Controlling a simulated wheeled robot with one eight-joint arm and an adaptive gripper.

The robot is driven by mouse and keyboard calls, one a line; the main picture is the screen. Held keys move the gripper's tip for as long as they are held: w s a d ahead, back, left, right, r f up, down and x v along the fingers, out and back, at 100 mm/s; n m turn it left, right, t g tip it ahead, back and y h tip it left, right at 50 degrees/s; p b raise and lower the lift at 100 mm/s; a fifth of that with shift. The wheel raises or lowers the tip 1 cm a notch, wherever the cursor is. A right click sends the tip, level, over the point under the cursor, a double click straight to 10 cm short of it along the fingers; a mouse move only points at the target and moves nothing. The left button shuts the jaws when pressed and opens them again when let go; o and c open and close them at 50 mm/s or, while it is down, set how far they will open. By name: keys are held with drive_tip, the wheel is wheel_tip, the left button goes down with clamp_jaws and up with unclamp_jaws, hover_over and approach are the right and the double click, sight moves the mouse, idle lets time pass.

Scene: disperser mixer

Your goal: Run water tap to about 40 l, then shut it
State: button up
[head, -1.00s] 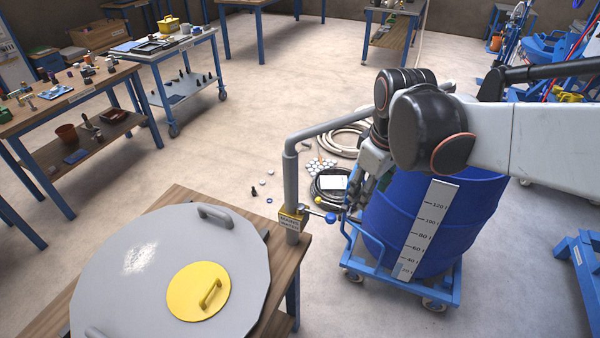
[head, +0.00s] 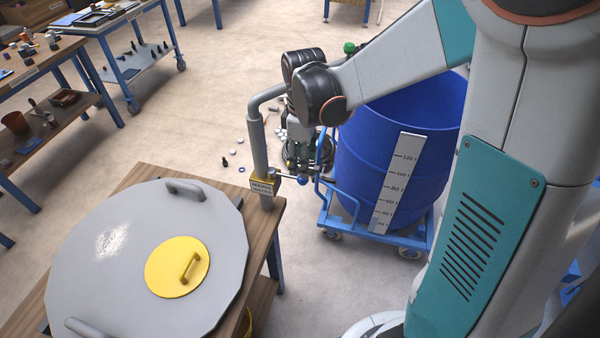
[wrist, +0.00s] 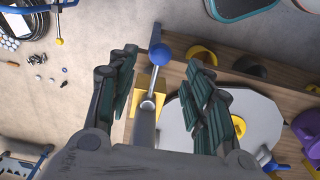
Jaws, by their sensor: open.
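The grey water tap pipe (head: 261,150) rises from the table edge above a yellow "mains water" block (head: 262,186). Its lever ends in a blue ball (head: 302,180), which also shows in the wrist view (wrist: 165,53). My gripper (wrist: 162,62) is open, with one finger on each side of the lever and ball; contact cannot be told. The blue barrel (head: 360,150) stands beside the tap, with a white litre scale (head: 400,180). A light blue strip shows at the scale's bottom, near the lowest marks; its exact reading is too small to tell. My arm hides the spout's end.
The barrel sits on a blue wheeled trolley (head: 400,240). The wooden table (head: 150,180) carries a large grey lid (head: 110,260) with a yellow cover (head: 178,265). Hoses and small parts lie on the floor behind the tap. Workbenches stand at the upper left.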

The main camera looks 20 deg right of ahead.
sight(289, 176)
wheel_tip(289, 176, down, 6)
drive_tip(key=shift+f+b, duration=0.15)
drive_tip(key=shift+b, duration=0.65)
clamp_jaws()
